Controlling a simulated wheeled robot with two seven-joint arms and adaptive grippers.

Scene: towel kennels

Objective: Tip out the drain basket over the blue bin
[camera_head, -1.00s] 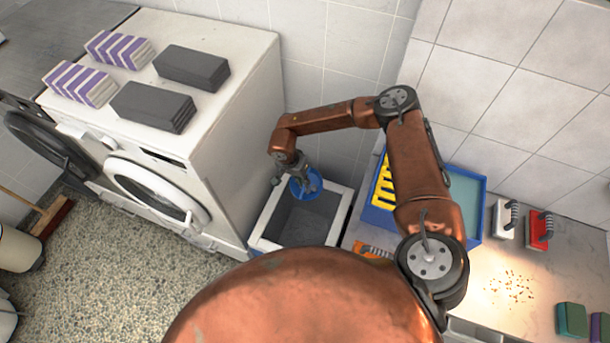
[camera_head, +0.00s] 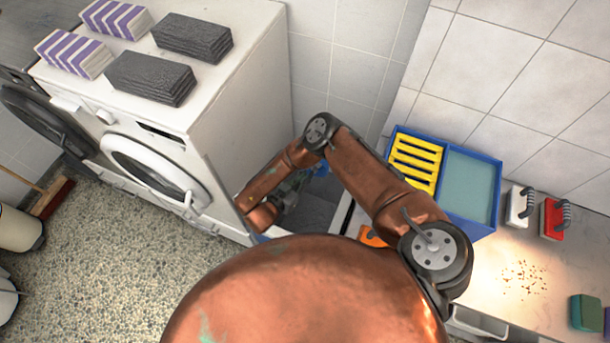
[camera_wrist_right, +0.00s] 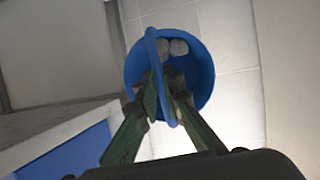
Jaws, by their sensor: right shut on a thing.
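The drain basket (camera_wrist_right: 205,72) is a round blue cup with a hoop handle, seen in the right wrist view with its mouth toward that camera. Pale grey lumps (camera_wrist_right: 172,47) lie inside it. My right gripper (camera_wrist_right: 166,95) is shut on the basket at its handle. In the head view only a small blue part of the basket (camera_head: 321,170) shows behind my arm, above the bin. My left gripper is out of view.
A white washing machine (camera_head: 235,130) with towels on top stands left of the bin. To the right, a counter (camera_head: 495,275) carries a blue tray (camera_head: 497,195) with a yellow rack (camera_head: 415,165), and several brushes and sponges. A tiled wall stands behind.

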